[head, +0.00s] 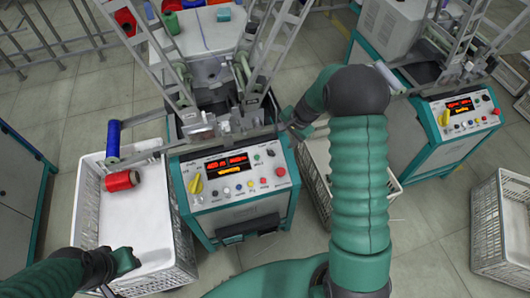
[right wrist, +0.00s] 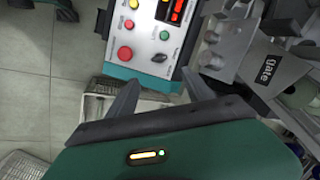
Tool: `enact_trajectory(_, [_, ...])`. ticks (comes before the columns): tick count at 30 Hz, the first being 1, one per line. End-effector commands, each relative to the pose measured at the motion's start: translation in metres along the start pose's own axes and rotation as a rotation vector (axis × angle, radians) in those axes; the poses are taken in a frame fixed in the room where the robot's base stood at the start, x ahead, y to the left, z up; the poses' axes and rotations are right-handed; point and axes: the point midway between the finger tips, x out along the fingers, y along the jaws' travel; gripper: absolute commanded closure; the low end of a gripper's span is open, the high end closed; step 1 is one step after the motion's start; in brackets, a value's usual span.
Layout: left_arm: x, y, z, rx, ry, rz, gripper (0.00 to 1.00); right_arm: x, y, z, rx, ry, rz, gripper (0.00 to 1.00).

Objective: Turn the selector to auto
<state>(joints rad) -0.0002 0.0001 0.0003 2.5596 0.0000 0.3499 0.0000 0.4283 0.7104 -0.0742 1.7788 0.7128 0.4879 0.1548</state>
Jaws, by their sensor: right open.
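The control panel (head: 238,178) of the near winding machine faces me, with red displays. A large yellow knob (head: 196,184) is at its left end, and a small black knob (head: 257,157) is near its upper right corner. The black knob also shows in the right wrist view (right wrist: 160,58), beside a green button. The knobs' lettering is too small to read. My right gripper (head: 288,116) is beyond the panel's upper right corner. In the right wrist view its two fingers (right wrist: 161,92) are apart and empty, below the black knob. My left gripper (head: 125,262) is at lower left; its fingers are unclear.
A white crate (head: 88,205) with a red bobbin (head: 121,180) stands left of the machine. A blue bobbin (head: 113,138) sits above it. Metal frame arms (head: 265,45) rise behind the panel. A second machine (head: 445,125) stands at right. Another crate (head: 318,160) is partly behind my right arm.

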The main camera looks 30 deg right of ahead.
Motion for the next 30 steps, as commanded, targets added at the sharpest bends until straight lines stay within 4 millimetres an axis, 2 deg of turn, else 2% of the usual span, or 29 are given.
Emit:
enact_trajectory(9, [0.003,0.0,0.001,-0.001,0.0,0.0,0.67,0.083,0.006,-0.006,0.001,-0.011,0.001,0.4])
enact_trajectory(15, [0.005,0.0,0.001,0.0,0.0,0.0,0.67,0.131,0.005,-0.004,0.0,-0.009,0.001,0.4])
enact_trajectory(21, [0.005,0.0,0.002,0.0,0.0,0.0,0.67,0.153,0.003,-0.002,-0.003,-0.004,0.0,0.4])
enact_trajectory(29, [0.005,0.0,0.002,-0.001,0.0,0.0,0.67,0.156,0.003,-0.004,-0.002,-0.006,-0.002,0.4])
enact_trajectory(30, [0.005,0.0,0.002,-0.001,0.0,0.0,0.67,0.156,0.003,-0.004,-0.001,-0.006,-0.002,0.43])
